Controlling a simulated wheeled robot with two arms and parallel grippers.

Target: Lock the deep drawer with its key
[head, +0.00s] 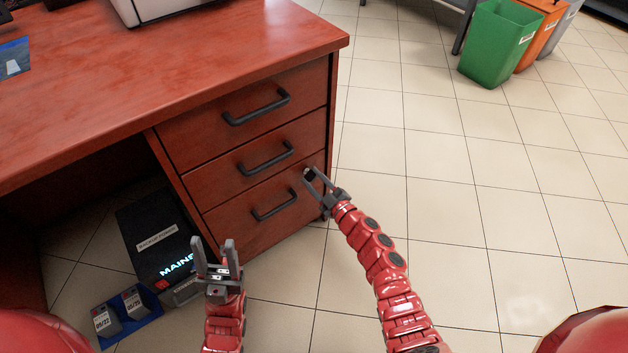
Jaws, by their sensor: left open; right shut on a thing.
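The deep drawer (240,217) is the lowest of the desk's three red-wood drawers. It has a dark bar handle (275,205), and its front looks flush with the drawers above. My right gripper (311,175) is at the drawer's upper right corner, shut on the key, which is small and mostly hidden between the fingertips. The lock is hidden behind the fingers, so I cannot tell how far in the key is or how it is turned. My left gripper (214,248) is open and empty, with its fingers up, in front of and left of the drawer.
The red desk (190,75) spreads over the upper left. Under it stand a dark labelled box (152,235) with a lit display and a blue tray (135,330) with small labelled blocks. Green (498,42) and orange (541,35) bins stand far right. The tiled floor at right is clear.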

